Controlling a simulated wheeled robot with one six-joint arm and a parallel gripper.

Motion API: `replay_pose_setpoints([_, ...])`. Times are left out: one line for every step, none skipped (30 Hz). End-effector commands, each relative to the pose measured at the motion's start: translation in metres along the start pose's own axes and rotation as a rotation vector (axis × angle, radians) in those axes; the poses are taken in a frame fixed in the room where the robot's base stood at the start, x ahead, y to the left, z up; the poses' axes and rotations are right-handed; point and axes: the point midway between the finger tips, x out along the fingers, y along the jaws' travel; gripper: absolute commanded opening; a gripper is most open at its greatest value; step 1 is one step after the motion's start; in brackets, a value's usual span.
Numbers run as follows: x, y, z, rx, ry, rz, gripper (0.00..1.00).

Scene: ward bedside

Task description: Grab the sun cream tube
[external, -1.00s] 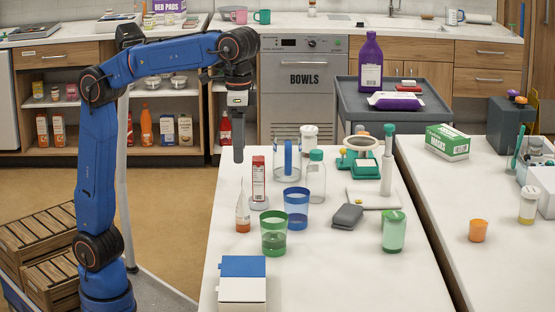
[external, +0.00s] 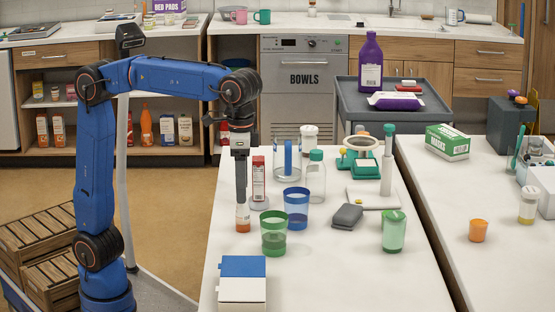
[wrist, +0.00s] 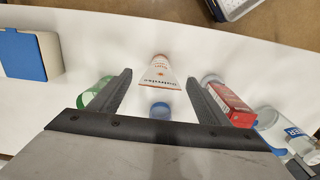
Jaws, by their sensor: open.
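The sun cream tube (external: 243,220) stands on the white table near its left edge, with an orange lower end and a pale body. In the wrist view the tube (wrist: 160,72) is white with orange print, ahead of and between the two fingers. My gripper (external: 241,200) points down and overlaps the tube's upper part in the external view. In the wrist view my gripper (wrist: 158,82) is open, with a gap on both sides of the tube. I see no contact. The fingers hide part of the tube's top in the external view.
A green cup (external: 274,238) and a blue cup (external: 297,205) stand just right of the tube. A red box (external: 258,180) stands behind it, near a clear jar (external: 286,165). A blue-and-white box (external: 242,290) is in front. The table's left edge is close.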

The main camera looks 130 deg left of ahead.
Motion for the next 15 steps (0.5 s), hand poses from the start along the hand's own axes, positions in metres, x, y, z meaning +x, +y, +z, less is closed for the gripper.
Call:
replay_pose_setpoints([0.0006, -0.0001, 0.0002, 0.0, 0.0, 0.0, 0.7])
replay_pose_setpoints([0.0007, 0.0, 0.0002, 0.0, 0.0, 0.0, 0.7])
replay_pose_setpoints([0.0006, -0.0001, 0.0001, 0.0, 0.0, 0.0, 0.7])
replay_pose_setpoints([0.0006, -0.0001, 0.0001, 0.0, 0.0, 0.0, 0.7])
replay_pose_setpoints([0.0005, -0.0001, 0.0001, 0.0, 0.0, 0.0, 0.7])
replay_pose_setpoints([0.0005, -0.0001, 0.0001, 0.0, 0.0, 0.0, 0.7])
replay_pose_setpoints([0.0005, -0.0001, 0.0001, 0.0, 0.0, 0.0, 0.63])
replay_pose_setpoints([0.0005, -0.0001, 0.0001, 0.0, 0.0, 0.0, 0.56])
replay_pose_setpoints([0.0005, -0.0001, 0.0001, 0.0, 0.0, 0.0, 0.46])
replay_pose_setpoints([0.0004, -0.0001, 0.0001, 0.0, 0.0, 0.0, 0.39])
replay_pose_setpoints([0.0004, -0.0001, 0.0001, 0.0, 0.0, 0.0, 0.32])
replay_pose_setpoints([0.0004, -0.0001, 0.0001, 0.0, 0.0, 0.0, 0.22])
replay_pose_setpoints([0.0004, -0.0001, 0.0001, 0.0, 0.0, 0.0, 0.15])
replay_pose_setpoints([0.0003, -0.0001, 0.0001, 0.0, 0.0, 0.0, 0.13])
replay_pose_setpoints([0.0003, -0.0001, 0.0001, 0.0, 0.0, 0.0, 0.13])
